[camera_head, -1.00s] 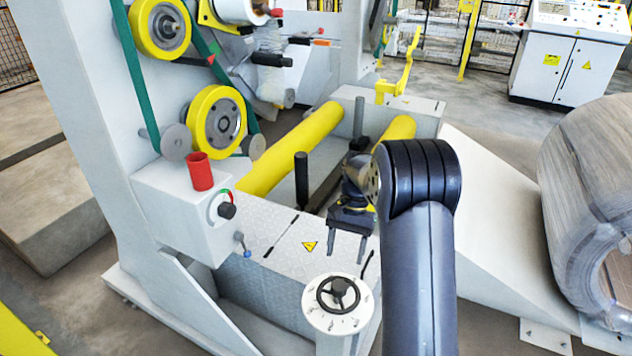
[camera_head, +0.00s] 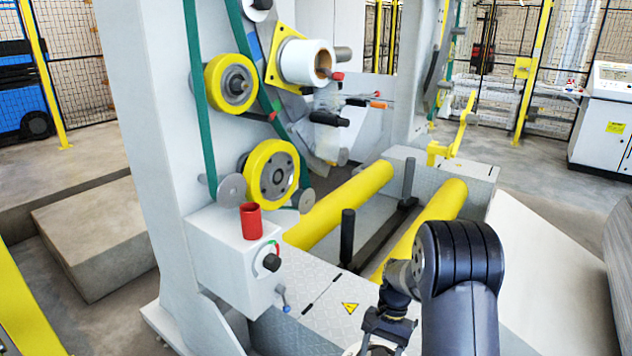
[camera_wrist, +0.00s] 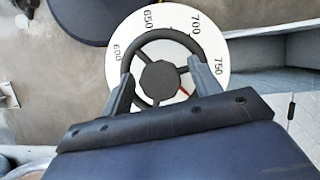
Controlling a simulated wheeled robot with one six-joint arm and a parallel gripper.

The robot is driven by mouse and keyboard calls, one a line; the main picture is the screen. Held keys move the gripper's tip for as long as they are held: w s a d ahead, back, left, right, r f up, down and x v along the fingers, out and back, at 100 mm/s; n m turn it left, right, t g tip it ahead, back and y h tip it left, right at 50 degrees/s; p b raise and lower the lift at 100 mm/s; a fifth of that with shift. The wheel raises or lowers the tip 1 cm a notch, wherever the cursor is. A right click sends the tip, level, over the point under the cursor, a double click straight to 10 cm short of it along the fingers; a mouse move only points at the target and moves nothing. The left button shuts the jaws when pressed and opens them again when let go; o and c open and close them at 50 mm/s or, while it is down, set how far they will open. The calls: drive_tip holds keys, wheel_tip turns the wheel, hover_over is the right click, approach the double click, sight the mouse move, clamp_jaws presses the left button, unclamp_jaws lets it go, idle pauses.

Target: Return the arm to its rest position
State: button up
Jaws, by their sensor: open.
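My gripper (camera_head: 383,349) is low in the head view, at the near end of the grey machine platform. Its two fingers point down and are apart. In the wrist view my gripper (camera_wrist: 161,82) is open, with one finger at each side of a black handwheel (camera_wrist: 158,84). The handwheel sits on a white dial (camera_wrist: 226,62) marked 600 to 750, with a red pointer. I cannot tell whether the fingers touch the wheel. In the head view the dial is mostly cut off and hidden.
A control box (camera_head: 232,262) with a red cup (camera_head: 251,221) on it stands left of my arm. A grey coil (camera_head: 621,250) shows at the right edge. Floor is open behind.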

drive_tip(key=shift+w+d+r, duration=0.1)
drive_tip(key=shift+w+r, duration=0.1)
drive_tip(key=shift+r, duration=0.3)
drive_tip(key=v, duration=0.9)
drive_tip(key=x, duration=1)
drive_tip(key=shift+s+f, duration=0.15)
drive_tip(key=shift+f, duration=0.05)
drive_tip(key=shift+r+n, duration=0.1)
drive_tip(key=shift+n, duration=0.3)
drive_tip(key=n+h, duration=0.1)
drive_tip(key=n, duration=0.2)
drive_tip(key=shift+g+h+b, duration=0.3)
drive_tip(key=n+h, duration=0.1)
drive_tip(key=n, duration=0.2)
drive_tip(key=n+h+b, duration=0.1)
drive_tip(key=n, duration=0.2)
drive_tip(key=n+t+h+b, duration=0.1)
drive_tip(key=n, duration=0.2)
drive_tip(key=n+h+b, duration=0.1)
drive_tip(key=n+b, duration=0.1)
drive_tip(key=n, duration=0.1)
drive_tip(key=shift+n+t, duration=0.3)
drive_tip(key=shift+t, duration=0.1)
drive_tip(key=shift+n+t+h+b, duration=0.5)
drive_tip(key=shift+n+b, duration=0.5)
drive_tip(key=shift+n, duration=0.6)
